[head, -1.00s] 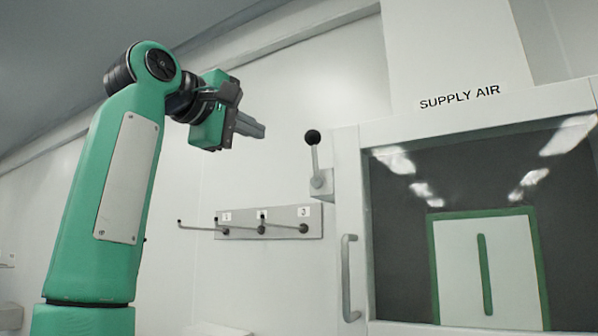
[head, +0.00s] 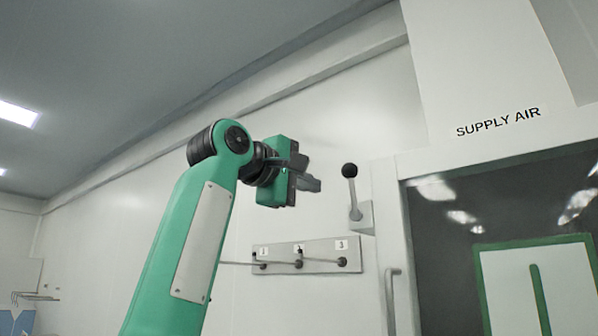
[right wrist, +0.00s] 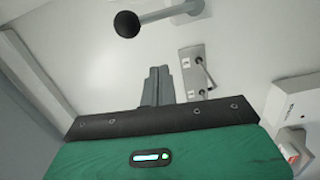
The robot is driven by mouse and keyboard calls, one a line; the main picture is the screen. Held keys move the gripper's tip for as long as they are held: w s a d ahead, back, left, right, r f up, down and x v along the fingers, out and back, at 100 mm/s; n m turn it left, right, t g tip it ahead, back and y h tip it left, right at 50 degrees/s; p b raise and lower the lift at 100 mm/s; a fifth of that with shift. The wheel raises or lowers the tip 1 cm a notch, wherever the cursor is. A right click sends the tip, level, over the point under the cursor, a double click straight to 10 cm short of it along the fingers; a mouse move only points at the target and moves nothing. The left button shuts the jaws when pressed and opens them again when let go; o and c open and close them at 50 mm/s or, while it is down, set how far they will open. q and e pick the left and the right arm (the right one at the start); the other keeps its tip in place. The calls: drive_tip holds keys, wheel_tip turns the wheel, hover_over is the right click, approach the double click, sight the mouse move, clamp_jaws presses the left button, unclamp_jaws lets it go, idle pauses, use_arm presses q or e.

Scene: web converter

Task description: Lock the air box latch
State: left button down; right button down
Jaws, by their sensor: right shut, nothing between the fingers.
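The air box latch (head: 355,195) is a grey lever with a black ball knob, standing upright on a bracket at the upper left of the "SUPPLY AIR" box (head: 398,205). Its black knob (right wrist: 127,24) and grey rod also show at the top of the right wrist view. My right gripper (head: 312,184) is to the left of the knob in the head view, at about its height and apart from it. Its fingers (right wrist: 158,86) are shut together and empty in the right wrist view. My left gripper is out of view.
A wall plate with numbered valves (head: 300,256) is below my right gripper; it also shows in the right wrist view (right wrist: 196,70). A vertical door handle (head: 390,298) is below the latch. The box has a dark glass window (head: 440,250).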

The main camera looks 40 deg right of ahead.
sight(351, 190)
drive_tip(key=s+d, duration=0.1)
drive_tip(key=s+d+p, duration=0.1)
drive_tip(key=d, duration=0.1)
drive_tip(key=s+d+p, duration=0.1)
drive_tip(key=shift+d+f, duration=0.15)
idle(0.4)
